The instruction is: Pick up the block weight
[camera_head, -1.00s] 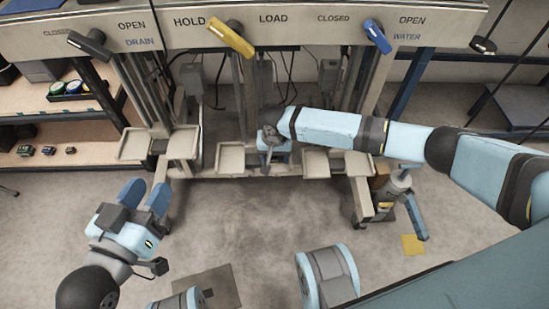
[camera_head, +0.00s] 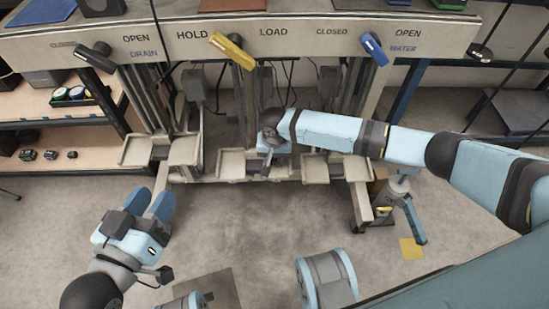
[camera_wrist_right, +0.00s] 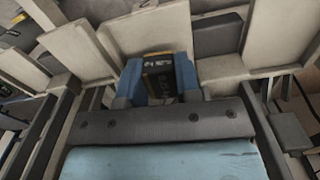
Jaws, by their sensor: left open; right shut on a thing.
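The block weight (camera_wrist_right: 158,82) is a small dark block with yellow edges and light lettering in the right wrist view. It sits between the two blue fingers of my right gripper (camera_wrist_right: 160,70), which is shut on it. In the head view my right gripper (camera_head: 277,146) is at the middle trays of the frame, and its own wrist hides the block there.
A beige panel carries a dark lever (camera_head: 96,57), a yellow lever (camera_head: 231,49) and a blue lever (camera_head: 374,48). Small trays (camera_head: 231,165) on posts stand below. Shelves (camera_head: 60,160) stand at the left. The floor (camera_head: 245,225) in front is mostly clear.

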